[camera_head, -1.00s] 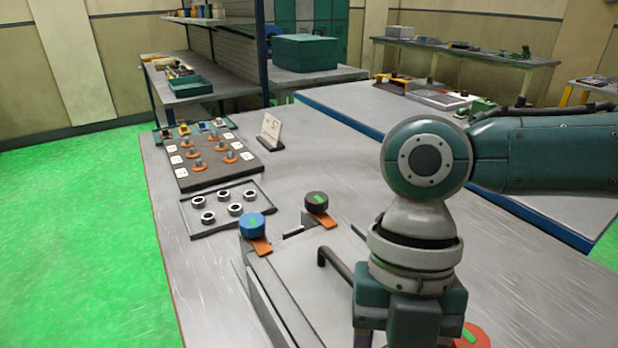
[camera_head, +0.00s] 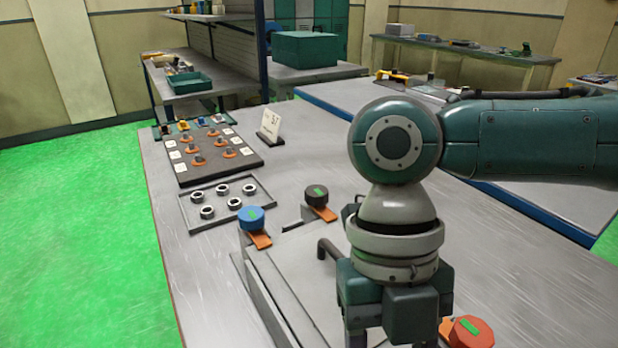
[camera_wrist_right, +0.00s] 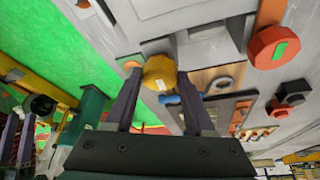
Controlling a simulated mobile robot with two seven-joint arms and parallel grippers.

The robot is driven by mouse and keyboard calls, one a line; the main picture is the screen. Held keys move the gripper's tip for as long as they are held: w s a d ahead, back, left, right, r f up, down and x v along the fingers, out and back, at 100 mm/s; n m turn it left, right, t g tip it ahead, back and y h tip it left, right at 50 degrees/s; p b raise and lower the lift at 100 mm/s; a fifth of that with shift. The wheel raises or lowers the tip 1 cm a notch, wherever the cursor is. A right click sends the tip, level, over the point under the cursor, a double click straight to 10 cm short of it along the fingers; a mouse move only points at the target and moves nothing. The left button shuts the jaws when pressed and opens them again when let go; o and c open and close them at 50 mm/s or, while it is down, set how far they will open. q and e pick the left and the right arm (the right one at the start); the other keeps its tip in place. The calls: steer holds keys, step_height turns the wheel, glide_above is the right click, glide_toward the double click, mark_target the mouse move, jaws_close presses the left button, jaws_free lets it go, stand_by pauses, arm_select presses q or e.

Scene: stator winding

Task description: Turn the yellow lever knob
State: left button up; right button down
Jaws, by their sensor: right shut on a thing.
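The yellow lever knob (camera_wrist_right: 160,72) shows in the right wrist view between my right gripper's two fingers, which are shut on it. In the head view my right gripper (camera_head: 392,322) points down at the bottom; its fingertips are cut off by the frame and the yellow knob is hidden there. An orange lever piece (camera_wrist_right: 133,66) lies beside the yellow knob. At the left edge of the right wrist view, two purple-grey prongs (camera_wrist_right: 17,140) may be my left gripper, but they are too small and cropped to tell. No left arm shows in the head view.
A blue knob (camera_head: 250,218), a black knob (camera_head: 316,195) and a red knob (camera_head: 471,332) sit on orange levers around the fixture. A dark bent handle (camera_head: 332,252) stands close left of my right gripper. A tray of rings (camera_head: 190,227) lies farther off.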

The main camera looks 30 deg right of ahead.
steer(key=shift+c, duration=1.2)
jaws_free()
steer(key=shift+f, duration=0.1)
steer(key=v, duration=1)
steer(key=shift+b, duration=0.3)
steer(key=shift+a, duration=0.1)
